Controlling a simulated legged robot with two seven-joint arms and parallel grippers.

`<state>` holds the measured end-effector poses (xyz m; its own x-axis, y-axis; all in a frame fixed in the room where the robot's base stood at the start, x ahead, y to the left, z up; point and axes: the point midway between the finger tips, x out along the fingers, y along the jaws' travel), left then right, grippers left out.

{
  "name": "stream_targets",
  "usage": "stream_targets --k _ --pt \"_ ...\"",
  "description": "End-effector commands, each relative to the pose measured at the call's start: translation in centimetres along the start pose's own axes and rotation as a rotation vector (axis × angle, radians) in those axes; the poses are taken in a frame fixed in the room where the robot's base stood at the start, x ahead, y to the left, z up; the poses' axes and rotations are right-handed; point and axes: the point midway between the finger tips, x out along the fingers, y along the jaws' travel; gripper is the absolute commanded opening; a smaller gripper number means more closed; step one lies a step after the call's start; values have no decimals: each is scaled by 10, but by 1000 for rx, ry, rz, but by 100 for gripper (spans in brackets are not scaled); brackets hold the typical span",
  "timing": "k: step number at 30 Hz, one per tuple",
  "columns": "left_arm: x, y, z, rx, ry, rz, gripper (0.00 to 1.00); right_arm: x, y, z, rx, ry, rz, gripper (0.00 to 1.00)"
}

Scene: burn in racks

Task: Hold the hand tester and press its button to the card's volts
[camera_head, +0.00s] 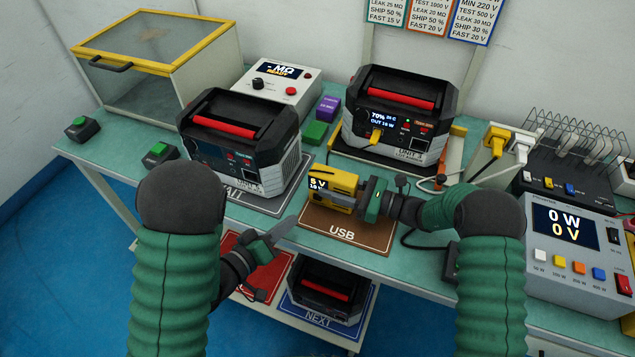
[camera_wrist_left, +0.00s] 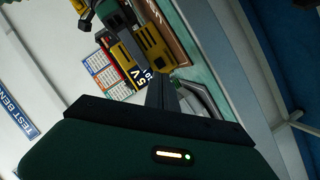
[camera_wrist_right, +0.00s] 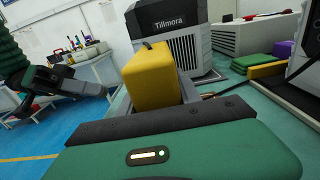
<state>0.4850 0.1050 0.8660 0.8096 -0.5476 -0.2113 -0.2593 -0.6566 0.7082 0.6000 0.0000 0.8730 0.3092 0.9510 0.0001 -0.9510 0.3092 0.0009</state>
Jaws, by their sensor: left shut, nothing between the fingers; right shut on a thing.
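The hand tester (camera_head: 340,181) is a yellow box with a small dark display reading 5 V and a smaller line I cannot read fully. My right gripper (camera_head: 366,196) is shut on it from the right, over the brown USB mat (camera_head: 345,232). The tester also shows in the right wrist view (camera_wrist_right: 152,78) and left wrist view (camera_wrist_left: 153,42). Its button is not clear to me. My left gripper (camera_head: 290,224) is shut and empty, left of and below the tester, apart from it. Wall cards (camera_head: 428,15) with green, orange and blue borders list FAST 15 V, 20 V and 20 V.
A power station (camera_head: 402,120) with a yellow plug stands behind the tester; another (camera_head: 245,145) stands on the WAIT mat. A grey meter (camera_head: 572,245) reading 0 W, 0 V is at right. A third station (camera_head: 328,290) sits on the NEXT mat below.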

Motion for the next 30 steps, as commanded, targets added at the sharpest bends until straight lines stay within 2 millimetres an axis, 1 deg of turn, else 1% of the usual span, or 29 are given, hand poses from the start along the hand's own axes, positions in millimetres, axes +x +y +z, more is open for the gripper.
stream_targets --k 4,8,12,15,17,19,21,24,27,30 --pt "6 1 -4 37 30 -14 0 0 0 -1 1 2 1 0" --pt "24 3 -17 165 137 -87 0 0 0 -1 1 2 1 0" --pt "41 6 -31 342 259 -259 0 0 0 -1 1 2 1 0" --pt "43 6 -30 442 292 -419 0 0 0 -1 1 2 1 0" --pt "40 7 -25 491 285 -520 0 0 0 -1 1 2 1 0" --pt "34 8 -13 539 249 -636 0 0 0 -1 1 2 0 0" --pt "26 9 1 575 194 -737 0 0 0 -1 1 2 0 0" --pt "13 12 22 611 103 -842 0 0 0 -1 1 2 0 0" --pt "2 15 37 632 33 -903 0 0 0 -1 1 2 0 0" --pt "-2 16 44 640 0 -928 0 0 0 -1 1 2 0 0"
